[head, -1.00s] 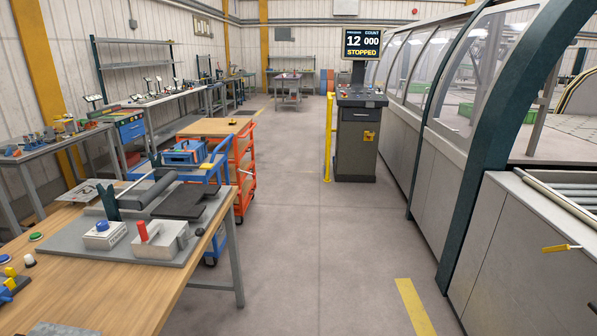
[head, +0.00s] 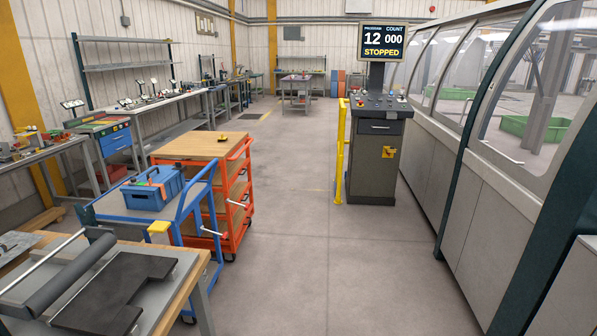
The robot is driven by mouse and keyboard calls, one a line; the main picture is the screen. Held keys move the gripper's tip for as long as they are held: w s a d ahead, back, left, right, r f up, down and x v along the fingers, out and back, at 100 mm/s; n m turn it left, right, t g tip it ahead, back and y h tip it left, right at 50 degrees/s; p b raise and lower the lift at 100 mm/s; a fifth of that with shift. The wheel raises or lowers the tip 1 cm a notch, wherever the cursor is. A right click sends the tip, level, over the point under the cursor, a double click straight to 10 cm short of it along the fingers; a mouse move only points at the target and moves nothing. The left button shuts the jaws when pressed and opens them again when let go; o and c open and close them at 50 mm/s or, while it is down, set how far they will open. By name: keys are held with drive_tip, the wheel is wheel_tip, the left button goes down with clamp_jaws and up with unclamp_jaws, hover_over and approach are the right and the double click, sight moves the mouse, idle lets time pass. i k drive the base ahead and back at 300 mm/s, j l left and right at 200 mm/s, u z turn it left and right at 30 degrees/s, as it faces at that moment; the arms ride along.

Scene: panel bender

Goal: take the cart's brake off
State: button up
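Two wheeled carts stand on the left, and I cannot tell which one the task means. The blue-framed cart (head: 185,222) is nearer, with a blue deck carrying a blue toolbox (head: 152,190). A yellow block (head: 158,228) shows at its near corner; I cannot tell whether it is a brake part. Behind it is an orange trolley (head: 237,185) with a wooden top and small light-coloured handles on its side. The wheels of both are mostly hidden or small, and no brake is clearly visible. My gripper is not in view.
A wooden bench (head: 180,297) with a black roller and dark plate fills the near left. A control console (head: 377,150) reading STOPPED stands ahead beside a yellow post (head: 340,150). The large machine (head: 455,185) lines the right. The aisle floor (head: 300,235) between is clear.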

sight(223, 236)
drive_tip(key=i+u, duration=0.25)
drive_tip(key=i, duration=0.25)
drive_tip(key=i+u, duration=0.25)
drive_tip(key=i, duration=0.2)
drive_tip(key=i+l+u, duration=0.25)
drive_tip(key=i, duration=0.25)
drive_tip(key=i+l+u, duration=0.25)
drive_tip(key=i, duration=0.2)
drive_tip(key=i+l+u, duration=0.25)
drive_tip(key=i+l, duration=0.25)
drive_tip(key=i+l+u, duration=0.15)
drive_tip(key=l, duration=0.3)
drive_tip(key=i+l+u, duration=0.1)
drive_tip(key=i+l, duration=0.2)
drive_tip(key=i+l+u, duration=0.15)
drive_tip(key=l, duration=0.25)
drive_tip(key=i+l+u, duration=0.1)
drive_tip(key=i+l, duration=0.15)
drive_tip(key=l, duration=0.2)
